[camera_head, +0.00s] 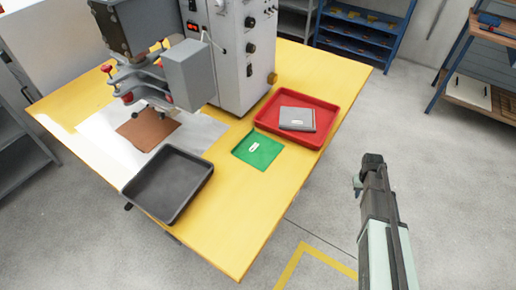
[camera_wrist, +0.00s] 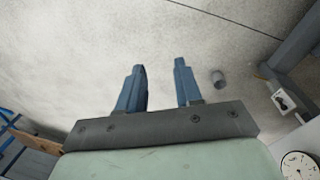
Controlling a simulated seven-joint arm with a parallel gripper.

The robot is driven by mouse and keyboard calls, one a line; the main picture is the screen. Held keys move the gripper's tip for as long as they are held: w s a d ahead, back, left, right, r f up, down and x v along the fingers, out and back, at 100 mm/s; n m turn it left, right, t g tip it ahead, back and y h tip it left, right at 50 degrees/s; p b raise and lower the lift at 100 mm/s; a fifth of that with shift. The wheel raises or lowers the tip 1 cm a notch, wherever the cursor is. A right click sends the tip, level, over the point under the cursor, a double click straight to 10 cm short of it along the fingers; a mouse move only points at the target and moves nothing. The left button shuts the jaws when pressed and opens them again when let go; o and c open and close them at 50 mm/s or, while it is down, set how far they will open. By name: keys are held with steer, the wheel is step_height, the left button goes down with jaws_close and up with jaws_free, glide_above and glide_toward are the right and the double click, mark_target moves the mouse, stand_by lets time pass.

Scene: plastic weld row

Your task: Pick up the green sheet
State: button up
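The green sheet (camera_head: 258,150) lies flat on the yellow table (camera_head: 237,230), just in front of the red tray (camera_head: 328,143). My gripper (camera_head: 358,186) is right of the table over the floor in the head view, well apart from the sheet. In the wrist view my gripper (camera_wrist: 160,84) shows two blue fingers spread apart with nothing between them. The sheet does not show in the wrist view.
A grey stack lies in the red tray. A black tray (camera_head: 168,186) stands at the table's front left. A welding machine (camera_head: 232,55) stands at the back, with a brown sheet (camera_head: 148,130) on a white plate by it. Shelves (camera_head: 362,30) stand behind.

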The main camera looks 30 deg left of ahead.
steer(key=w+a+r+n+t, duration=0.1)
steer(key=w+a+r, duration=0.45)
steer(key=r, duration=0.25)
steer(key=w+a+r+t, duration=0.2)
steer(key=w+a+r, duration=0.35)
steer(key=r, duration=0.25)
steer(key=w+a+r+n+t, duration=0.1)
steer(key=w+a+r, duration=0.3)
steer(key=a+r, duration=0.35)
steer(key=s+a+r+m+g+y, duration=0.15)
steer(key=s+a+r+m, duration=0.25)
steer(key=s+a, duration=1)
steer(key=s+a+r+m+g, duration=0.3)
steer(key=s+a+r, duration=0.2)
steer(key=s+a, duration=0.85)
steer(key=f, duration=0.2)
steer(key=w+a+f, duration=0.1)
steer(key=f, duration=0.5)
steer(key=shift+w+a, duration=0.2)
steer(key=shift+a, duration=0.05)
steer(key=shift+w+a+f, duration=0.15)
steer(key=shift+f, duration=1.2)
steer(key=shift+w+a+f, duration=0.1)
steer(key=shift+a+f, duration=0.05)
steer(key=shift+f, duration=1.15)
steer(key=shift+c, duration=0.5)
